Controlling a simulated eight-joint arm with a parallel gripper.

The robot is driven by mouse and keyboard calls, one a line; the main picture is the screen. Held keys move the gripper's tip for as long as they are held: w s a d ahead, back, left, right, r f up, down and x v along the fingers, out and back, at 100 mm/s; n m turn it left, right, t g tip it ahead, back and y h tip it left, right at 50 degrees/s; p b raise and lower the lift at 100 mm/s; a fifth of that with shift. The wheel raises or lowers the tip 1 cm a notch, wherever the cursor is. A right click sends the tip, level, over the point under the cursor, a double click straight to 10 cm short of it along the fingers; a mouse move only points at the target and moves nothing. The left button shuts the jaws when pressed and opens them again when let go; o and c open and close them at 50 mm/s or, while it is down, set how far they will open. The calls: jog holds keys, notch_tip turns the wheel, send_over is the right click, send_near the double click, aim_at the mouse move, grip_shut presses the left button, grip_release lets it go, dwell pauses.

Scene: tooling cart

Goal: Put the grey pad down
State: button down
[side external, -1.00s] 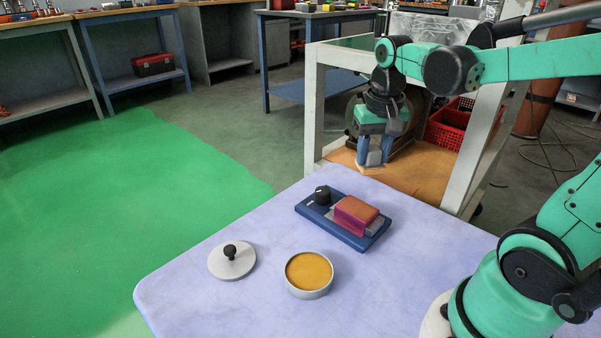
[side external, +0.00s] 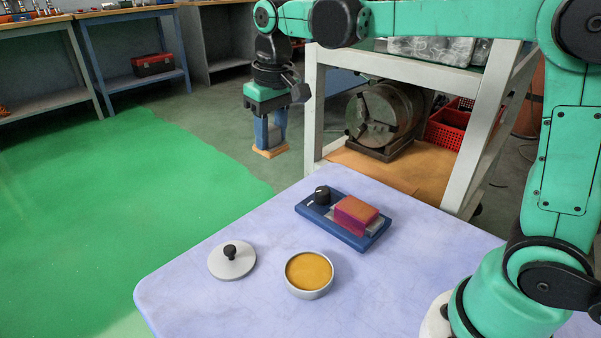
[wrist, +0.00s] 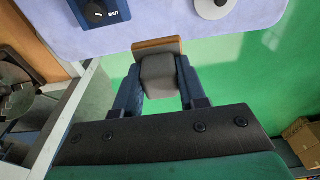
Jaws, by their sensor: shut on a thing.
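My gripper (side external: 270,132) is shut on the grey pad and holds it in the air, apart from the table. In the wrist view the grey pad (wrist: 158,78) sits between the two blue fingers, with a brown layer along its far face. In the side view its tan underside layer (side external: 270,152) shows below the fingertips. The pad hangs beyond the table's back edge in the side view, with floor behind it.
The pale lilac table (side external: 200,295) carries a blue base (side external: 305,209) with a black knob and a pink-orange block (side external: 355,212), a round tin (side external: 309,272) with yellow-orange contents, and a grey lid (side external: 232,262). A white-framed cart (side external: 314,110) stands behind. The table's front left is clear.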

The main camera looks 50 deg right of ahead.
aim_at(280, 149)
notch_tip(280, 149, down, 17)
jog(key=shift+f, duration=0.1)
dwell(0.3)
jog(key=shift+f, duration=0.1)
jog(key=c, duration=0.5)
grip_release()
jog(key=r, duration=0.4)
jog(key=s+r, duration=0.1)
jog(key=r, duration=0.7)
jog(key=shift+s+r, duration=0.1)
jog(key=shift+s, duration=0.15)
jog(key=s+d+t, duration=0.1)
jog(key=s+t, duration=0.4)
jog(key=s, duration=0.4)
jog(key=shift+s+d+r+t, duration=0.25)
jog(key=shift+s+r+t, duration=0.1)
jog(key=shift+t, duration=0.05)
